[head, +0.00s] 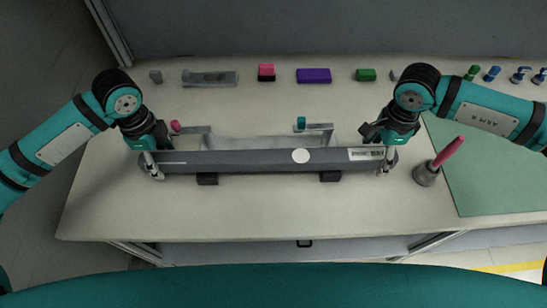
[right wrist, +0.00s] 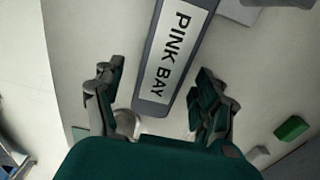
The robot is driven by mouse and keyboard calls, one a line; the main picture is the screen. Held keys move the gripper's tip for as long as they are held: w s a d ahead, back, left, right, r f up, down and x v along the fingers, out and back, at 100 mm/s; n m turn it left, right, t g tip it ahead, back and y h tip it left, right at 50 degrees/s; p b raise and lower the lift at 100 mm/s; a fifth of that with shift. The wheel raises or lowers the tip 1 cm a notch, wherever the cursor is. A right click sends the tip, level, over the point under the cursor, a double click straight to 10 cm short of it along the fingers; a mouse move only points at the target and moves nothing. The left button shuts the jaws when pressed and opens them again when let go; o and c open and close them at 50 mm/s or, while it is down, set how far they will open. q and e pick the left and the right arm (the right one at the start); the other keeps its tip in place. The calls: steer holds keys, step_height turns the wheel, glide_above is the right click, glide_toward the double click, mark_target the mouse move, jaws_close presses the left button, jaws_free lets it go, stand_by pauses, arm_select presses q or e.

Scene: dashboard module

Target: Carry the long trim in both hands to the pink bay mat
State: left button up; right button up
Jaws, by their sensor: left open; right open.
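The long trim (head: 240,161) is a dark grey bar lying left to right on two black blocks, with a white disc and a label near its right end. In the right wrist view the trim (right wrist: 150,98) carries a label reading PINK BAY. My left gripper (head: 153,167) is open at the trim's left end. My right gripper (head: 385,166) is open at the right end; in the right wrist view its fingers (right wrist: 160,70) stand either side of the trim, with gaps. Whether the left fingers touch the trim is unclear. No pink mat shows.
A green mat (head: 490,170) covers the table's right side. A grey holder with a pink stick (head: 428,173) stands close right of my right gripper. A grey bracketed fixture (head: 255,141) is behind the trim. Small coloured blocks line the back. The table front is clear.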

arm_select(q)
steer(key=shift+f, duration=0.25)
arm_select(e)
steer(key=shift+f, duration=0.25)
arm_select(q)
steer(key=c, duration=1.3)
arm_select(e)
steer(key=c, duration=1.3)
arm_select(q)
jaws_close()
arm_select(e)
jaws_close()
